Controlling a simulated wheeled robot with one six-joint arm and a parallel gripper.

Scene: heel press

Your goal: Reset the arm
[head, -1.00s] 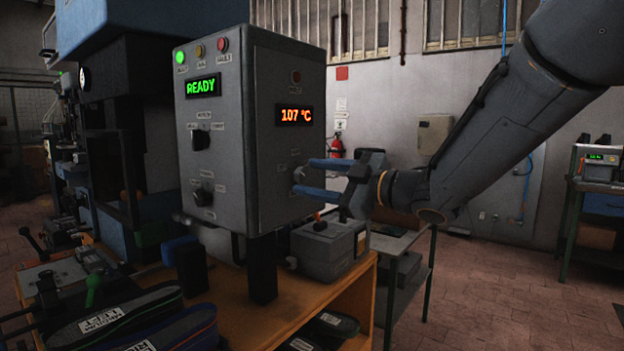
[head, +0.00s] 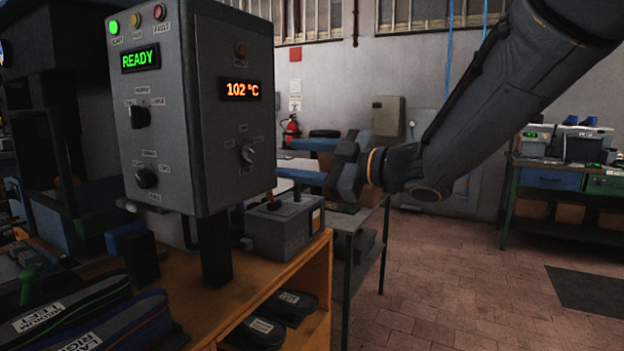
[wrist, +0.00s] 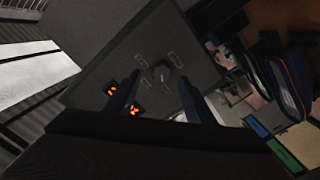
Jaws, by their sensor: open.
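My gripper (head: 282,160) is at the right of the grey control box (head: 226,125) in the head view. Its two blue fingers are apart, point at the box's side face and hold nothing. The side knob (head: 247,153) shows uncovered, with a small gap between it and the fingers. The wrist view shows the open fingers (wrist: 158,88) with the knob (wrist: 162,74) between them, farther off. The box's side display (head: 243,90) reads 102 °C; its front display (head: 140,58) reads READY with a green lamp lit.
A small grey box (head: 285,228) stands on the wooden bench (head: 250,300) below my gripper. Shoe-like items (head: 110,320) lie at the front left. A metal side table (head: 350,220) is behind. Open floor (head: 450,270) lies to the right.

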